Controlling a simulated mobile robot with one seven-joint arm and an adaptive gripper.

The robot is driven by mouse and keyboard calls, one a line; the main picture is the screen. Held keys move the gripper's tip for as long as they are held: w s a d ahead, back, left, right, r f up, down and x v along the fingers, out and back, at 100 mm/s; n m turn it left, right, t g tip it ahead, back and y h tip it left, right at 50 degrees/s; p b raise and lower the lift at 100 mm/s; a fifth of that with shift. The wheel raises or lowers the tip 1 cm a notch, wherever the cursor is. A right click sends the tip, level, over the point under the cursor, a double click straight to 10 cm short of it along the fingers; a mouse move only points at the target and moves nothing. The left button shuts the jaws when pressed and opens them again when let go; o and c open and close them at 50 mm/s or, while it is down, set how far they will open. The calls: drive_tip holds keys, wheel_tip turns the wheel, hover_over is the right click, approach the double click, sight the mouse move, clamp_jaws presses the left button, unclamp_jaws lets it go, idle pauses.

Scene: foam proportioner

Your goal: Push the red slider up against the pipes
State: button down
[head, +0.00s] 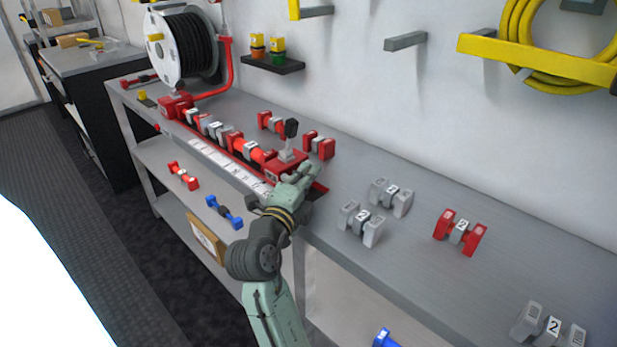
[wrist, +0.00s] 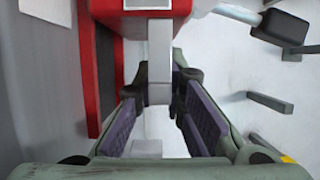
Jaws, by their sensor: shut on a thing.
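The red slider (head: 289,162) sits at the near right end of the red rail on the workbench. A grey lever with a black grip (head: 291,128) stands up from it. The red and grey pipes (head: 217,129) lie in a row along the rail to its left. My gripper (head: 309,172) is at the slider's right side. In the wrist view, my gripper (wrist: 160,85) is closed around a grey bar (wrist: 160,50) that extends from the red slider (wrist: 158,20). The black lever grip (wrist: 284,28) shows at upper right. The exact finger contact is partly hidden.
Loose grey clamps (head: 361,223) and a red clamp (head: 460,232) lie on the bench to the right. Red pieces (head: 319,145) stand behind the slider. A hose reel (head: 183,45) stands at the far left end. Wall brackets (head: 405,41) jut out above the bench.

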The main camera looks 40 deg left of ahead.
sight(284, 164)
drive_tip(key=a+b, duration=0.1)
drive_tip(key=a, duration=0.2)
drive_tip(key=a+b, duration=0.2)
drive_tip(key=shift+w+a+f, duration=0.2)
drive_tip(key=shift+a, duration=0.2)
drive_tip(key=shift+a+r, duration=0.3)
drive_tip(key=shift+a, duration=0.2)
drive_tip(key=c, duration=1.9)
unclamp_jaws()
drive_tip(key=shift+a, duration=0.1)
drive_tip(key=shift+c, duration=0.2)
drive_tip(key=shift+s, duration=0.15)
drive_tip(key=v, duration=1.1)
drive_tip(key=shift+s+d, duration=0.2)
drive_tip(key=shift+d, duration=0.2)
